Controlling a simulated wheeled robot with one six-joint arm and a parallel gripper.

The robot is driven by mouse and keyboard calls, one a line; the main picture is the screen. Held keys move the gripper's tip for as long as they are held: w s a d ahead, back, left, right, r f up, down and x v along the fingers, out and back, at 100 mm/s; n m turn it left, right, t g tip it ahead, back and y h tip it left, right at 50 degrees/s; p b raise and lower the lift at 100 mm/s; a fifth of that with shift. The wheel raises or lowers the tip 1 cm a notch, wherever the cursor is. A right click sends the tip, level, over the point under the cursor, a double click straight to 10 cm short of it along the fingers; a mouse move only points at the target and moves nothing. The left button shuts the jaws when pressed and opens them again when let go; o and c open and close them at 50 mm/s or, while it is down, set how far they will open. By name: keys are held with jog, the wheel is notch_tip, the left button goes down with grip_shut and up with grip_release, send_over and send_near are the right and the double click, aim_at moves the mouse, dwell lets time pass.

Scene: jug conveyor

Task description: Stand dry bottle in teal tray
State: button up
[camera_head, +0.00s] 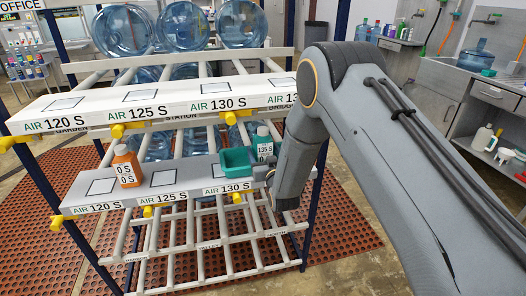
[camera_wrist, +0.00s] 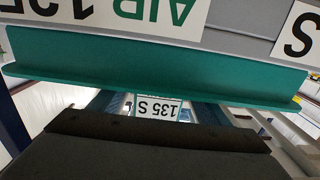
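The teal tray (camera_head: 237,163) sits on the grey middle shelf, above the AIR 130 S label. A teal bottle (camera_head: 264,141) with a grey cap and a 135 S label stands upright at the tray's right; a matching 135 S label (camera_wrist: 158,107) shows upside down in the wrist view. An orange bottle (camera_head: 126,168) marked 0 S stands upright further left. Nothing visible marks a bottle as dry. My gripper (camera_head: 266,178) is low beside the teal bottle, partly hidden by my arm. A teal wall (camera_wrist: 150,62) crosses the wrist view; finger opening and any contact are unclear.
The white upper shelf (camera_head: 170,105) overhangs the grey shelf (camera_head: 160,183). Yellow knobs (camera_head: 147,211) stick out along the shelf front. Large blue jugs (camera_head: 183,27) lie on the rack above. Grey shelf room is free between the orange bottle and the tray. A sink counter stands at the right.

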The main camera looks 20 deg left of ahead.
jog(key=shift+r, duration=0.1)
jog(key=shift+s+r, duration=0.1)
jog(key=shift+r, duration=0.05)
jog(key=b+v, duration=0.2)
jog(key=v, duration=1)
jog(key=s+d+m+g+h, duration=0.1)
jog(key=d+m+g+h, duration=0.4)
jog(key=d, duration=1.7)
jog(key=s+d+r+g+h, duration=0.2)
jog(key=s+d+g, duration=0.3)
jog(key=s+d, duration=0.3)
jog(key=s+d+r+m+g+h, duration=0.1)
jog(key=s+d+g, duration=0.3)
jog(key=s, duration=1.2)
jog(key=d+r+h, duration=0.1)
jog(key=d, duration=0.3)
jog(key=shift+d+g+h, duration=0.25)
jog(key=shift+g+h, duration=0.05)
jog(key=shift+g, duration=0.1)
